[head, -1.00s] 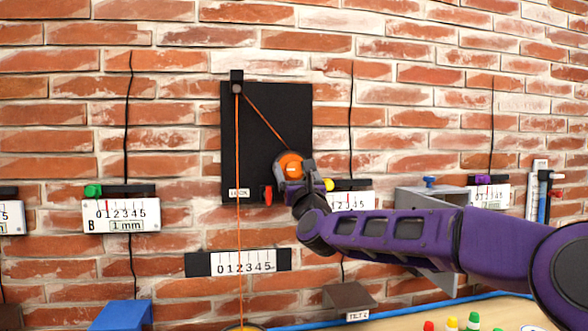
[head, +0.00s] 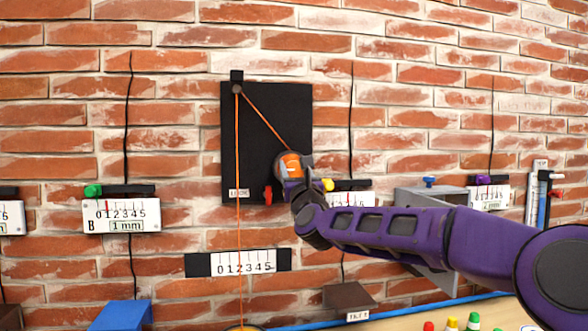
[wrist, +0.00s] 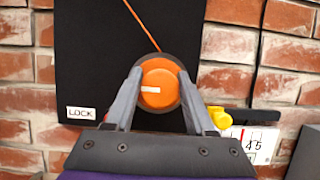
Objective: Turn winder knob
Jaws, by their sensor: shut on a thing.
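The orange winder knob (head: 290,163) is on the lower right of a black wall board (head: 245,130). In the wrist view the knob (wrist: 158,88) is round, with a white mark running from its middle to the left. My gripper (head: 293,170) is shut on the knob, one finger on each side in the wrist view (wrist: 159,84). An orange cord (head: 265,120) runs from the winder up to a pulley (head: 237,88), then straight down. A red lever (head: 268,194) is left of the knob, and a LOCK label (wrist: 81,113) is at lower left.
A yellow-knobbed gauge (head: 350,197) is close to the right of my gripper. A ruler scale (head: 245,262) is behind the cord below the board. A grey bracket (head: 425,200) is behind my arm. Coloured pegs (head: 472,322) stand at the bottom right.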

